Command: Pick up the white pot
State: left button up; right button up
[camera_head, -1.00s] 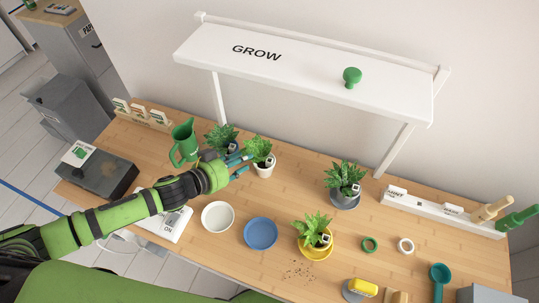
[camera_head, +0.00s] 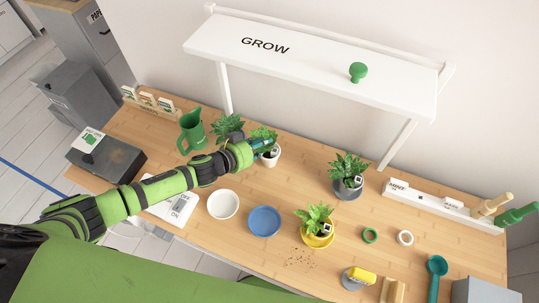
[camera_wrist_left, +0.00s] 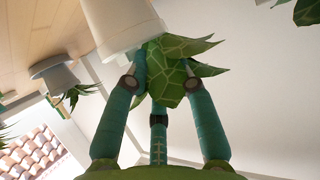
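The white pot (camera_head: 270,158) holds a leafy green plant and stands upright at the back middle of the desk. My left gripper (camera_head: 262,147) is at its left side, with teal fingers among the leaves near the rim. In the left wrist view the white pot (camera_wrist_left: 122,25) is just beyond the fingertips. The fingers (camera_wrist_left: 150,72) are spread apart around the foliage. Leaves and the rim hide parts of the tips, so contact is unclear. My right gripper is not in view.
A green pitcher (camera_head: 191,131) and another plant (camera_head: 228,128) stand close left of the gripper. A white dish (camera_head: 223,204), a blue saucer (camera_head: 264,221) and a yellow-potted plant (camera_head: 318,236) are in front. A white shelf (camera_head: 320,65) hangs above the back.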

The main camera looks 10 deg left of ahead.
pick_arm(q)
grip_shut()
jog(key=shift+r, duration=0.15)
